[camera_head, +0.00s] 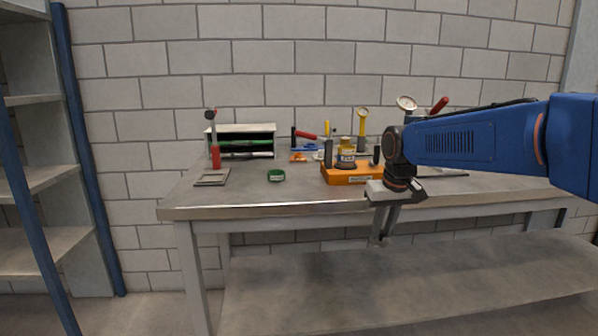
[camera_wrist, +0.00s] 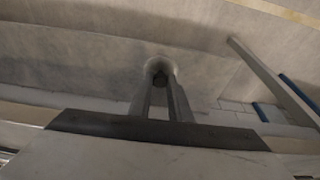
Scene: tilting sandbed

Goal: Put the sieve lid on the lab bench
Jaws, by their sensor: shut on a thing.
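My gripper (camera_head: 380,242) points down in front of the lab bench, with its fingertips lower than the front edge of the top. In the wrist view my gripper (camera_wrist: 160,78) has its fingers close together on a small pale, round-edged thing with a dark middle, which I take to be the sieve lid (camera_wrist: 160,62). The fingers hide part of it, and its details are too small to tell. The lab bench (camera_head: 290,198) has a grey top, with bare room at its front left and middle.
An orange case (camera_head: 352,178) with a yellow jar (camera_head: 346,152) stands near my gripper. A green ring (camera_head: 276,175), a flat frame (camera_head: 212,178), a red-handled tool (camera_head: 215,155) and a shelf box (camera_head: 242,140) are farther left. A lower shelf (camera_head: 300,285) lies under the bench.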

